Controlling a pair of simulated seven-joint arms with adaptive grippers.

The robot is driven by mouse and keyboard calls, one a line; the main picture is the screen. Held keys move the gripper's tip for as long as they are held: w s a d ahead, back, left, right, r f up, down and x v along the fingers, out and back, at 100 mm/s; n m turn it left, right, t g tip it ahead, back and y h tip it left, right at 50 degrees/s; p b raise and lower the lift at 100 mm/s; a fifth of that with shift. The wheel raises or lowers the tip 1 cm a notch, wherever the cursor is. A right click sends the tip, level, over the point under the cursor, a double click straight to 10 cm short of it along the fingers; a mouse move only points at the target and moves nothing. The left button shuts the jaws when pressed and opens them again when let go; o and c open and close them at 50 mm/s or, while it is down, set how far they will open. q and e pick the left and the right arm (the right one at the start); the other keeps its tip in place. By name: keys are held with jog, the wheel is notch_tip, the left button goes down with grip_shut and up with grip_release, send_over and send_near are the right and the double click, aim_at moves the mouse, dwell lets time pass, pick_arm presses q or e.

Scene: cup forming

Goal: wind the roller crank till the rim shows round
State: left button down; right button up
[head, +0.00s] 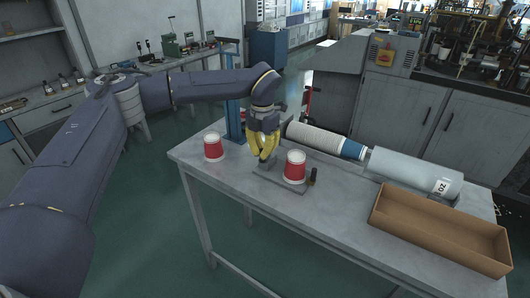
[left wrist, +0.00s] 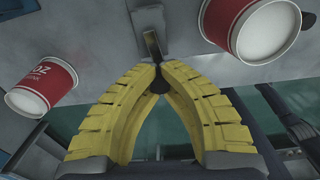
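My left gripper (head: 264,155) points down at the bench, beside the forming fixture. In the left wrist view, its yellow fingertips (left wrist: 158,68) come together at the end of a short metal crank arm (left wrist: 152,44), with a dark round knob (left wrist: 158,83) between the fingers. It looks shut on the crank; the fingers partly hide the handle. A red-and-white cup (head: 294,168) stands upright on the fixture's grey plate (head: 289,188), right of the gripper; it also shows in the left wrist view (left wrist: 264,30). Its rim is too small to judge. My right gripper is out of view.
Another red-and-white cup (head: 213,148) stands on the bench left of the gripper. A small black upright piece (head: 313,176) is right of the fixture. A long white cylinder (head: 415,172) lies behind an open brown box (head: 440,229). The bench front is clear.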

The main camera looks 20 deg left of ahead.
pick_arm(q)
jog(key=shift+w+a+r+m, duration=0.2)
jog(key=shift+w+a+m, duration=0.1)
jog(key=shift+m, duration=0.4)
jog(key=c, duration=2.1)
grip_release()
jog(key=o, duration=0.5)
jog(key=shift+d, duration=0.1)
jog(key=shift+c, duration=0.2)
jog(key=o, duration=0.3)
jog(key=shift+s+f, duration=0.15)
jog(key=shift+o, duration=0.2)
notch_tip(320, 180, up, 12)
